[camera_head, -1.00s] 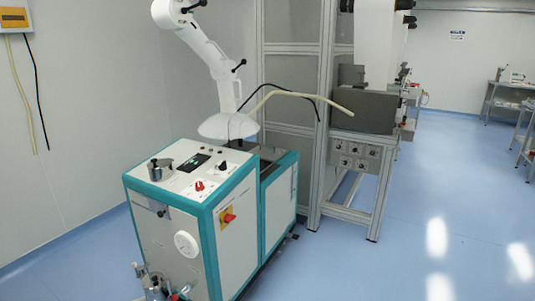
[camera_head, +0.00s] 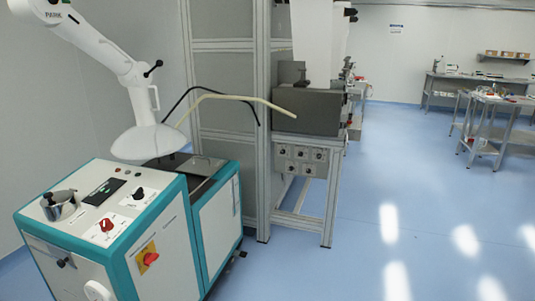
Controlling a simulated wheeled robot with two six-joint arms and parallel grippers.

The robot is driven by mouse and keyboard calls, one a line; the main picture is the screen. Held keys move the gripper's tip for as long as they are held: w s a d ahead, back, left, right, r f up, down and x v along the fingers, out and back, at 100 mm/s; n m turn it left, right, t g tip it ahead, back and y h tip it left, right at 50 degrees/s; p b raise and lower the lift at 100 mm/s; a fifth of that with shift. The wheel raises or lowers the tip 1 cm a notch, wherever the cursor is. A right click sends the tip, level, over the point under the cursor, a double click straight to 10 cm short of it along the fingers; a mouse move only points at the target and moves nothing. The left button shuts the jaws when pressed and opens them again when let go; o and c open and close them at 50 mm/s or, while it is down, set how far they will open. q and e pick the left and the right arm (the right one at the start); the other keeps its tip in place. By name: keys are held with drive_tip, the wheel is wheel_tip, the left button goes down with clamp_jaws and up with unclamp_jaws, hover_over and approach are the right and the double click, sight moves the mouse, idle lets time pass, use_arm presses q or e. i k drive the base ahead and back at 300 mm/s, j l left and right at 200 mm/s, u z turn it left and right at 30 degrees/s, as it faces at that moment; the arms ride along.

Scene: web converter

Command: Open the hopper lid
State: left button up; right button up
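A white and teal machine (camera_head: 150,255) stands at the lower left. Behind the control panel, a dark recessed section with a metal handle (camera_head: 196,157) lies on the lower rear part, partly hidden by a white extraction hood (camera_head: 147,141). I cannot tell for sure which of these is the hopper lid. Neither of my grippers is in view.
A red knob (camera_head: 107,225) and a red-yellow switch (camera_head: 148,256) are on the machine. A metal-framed cabinet (camera_head: 262,120) and a grey unit on legs (camera_head: 308,112) stand behind it. Blue floor (camera_head: 390,200) is open to the right. Workbenches (camera_head: 495,120) stand far right.

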sight(198, 165)
drive_tip(key=i+z, duration=0.35)
drive_tip(key=i, duration=1.6)
